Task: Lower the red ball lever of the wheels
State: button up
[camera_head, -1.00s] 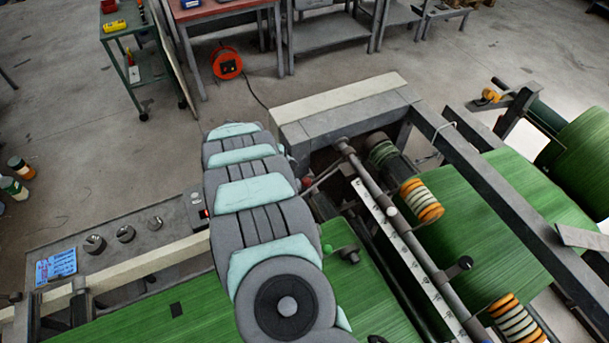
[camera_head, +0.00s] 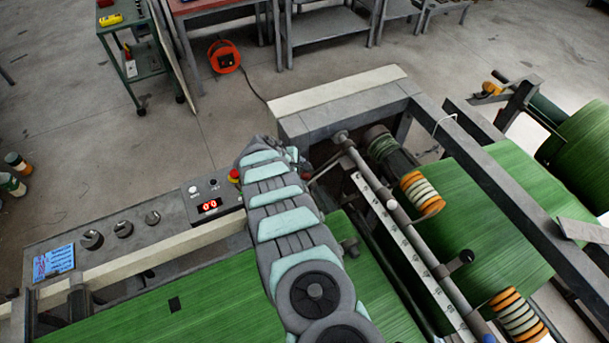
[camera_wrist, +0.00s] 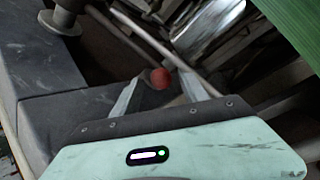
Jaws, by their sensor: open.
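The red ball (camera_wrist: 161,78) of the lever shows in the wrist view. It lies between the two fingers of my gripper (camera_wrist: 160,84), near their tips, with a gap on each side. My gripper is open, and I see no clear contact with the ball. Orange-and-white wheels (camera_head: 422,193) sit along the machine's shaft to the right, over the green sheet.
A grey machine frame (camera_head: 345,107) stands just beyond my arm. A metal bar (camera_head: 405,237) with a scale runs close on the right. A control panel (camera_head: 135,232) with knobs, a red display and a red button (camera_head: 234,175) is at left. Green sheet (camera_head: 190,300) lies below.

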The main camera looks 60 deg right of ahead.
jog(key=shift+s+d+f, duration=0.15)
jog(key=shift+d+f, duration=0.1)
jog(key=shift+f, duration=0.4)
grip_shut()
jog(key=shift+r, duration=0.1)
dwell(1.1)
